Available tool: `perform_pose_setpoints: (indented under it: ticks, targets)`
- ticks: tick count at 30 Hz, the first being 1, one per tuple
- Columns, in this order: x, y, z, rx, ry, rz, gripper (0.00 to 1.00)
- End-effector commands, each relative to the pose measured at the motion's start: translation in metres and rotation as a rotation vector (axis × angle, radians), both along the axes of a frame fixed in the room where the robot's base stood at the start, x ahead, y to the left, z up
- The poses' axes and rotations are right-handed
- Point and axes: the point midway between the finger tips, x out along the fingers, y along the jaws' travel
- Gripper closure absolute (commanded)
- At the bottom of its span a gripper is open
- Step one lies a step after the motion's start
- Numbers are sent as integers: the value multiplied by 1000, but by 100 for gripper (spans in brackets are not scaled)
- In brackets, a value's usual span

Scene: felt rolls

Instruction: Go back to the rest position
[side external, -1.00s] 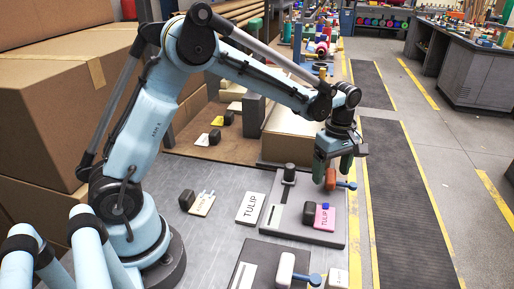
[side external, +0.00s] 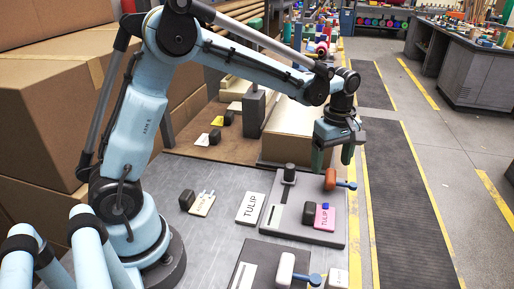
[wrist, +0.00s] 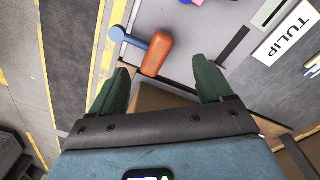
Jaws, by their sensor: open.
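My gripper (side external: 333,158) is open and empty, held above the back edge of the grey board, with its two green fingers apart. In the wrist view the fingers (wrist: 160,88) are spread wide with nothing between their tips. An orange-handled tool with a blue end (side external: 332,180) lies at the back right of the grey board, below and in front of the fingers. It also shows beyond the fingertips in the wrist view (wrist: 157,56), apart from them.
A white-handled tool (side external: 286,268) lies in front. Cardboard boxes (side external: 60,110) stand at left. The floor at right is clear.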

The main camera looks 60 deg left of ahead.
Motion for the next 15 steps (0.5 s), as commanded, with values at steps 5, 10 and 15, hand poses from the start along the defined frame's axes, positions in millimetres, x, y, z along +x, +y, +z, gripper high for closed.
perform_pose_setpoints:
  ticks: [5,10,15]
  targets:
    - [-26,4,30,13,-92,-214,21]
    - [-55,8,52,53,-194,-455,21]
    - [-86,12,66,120,-290,-694,21]
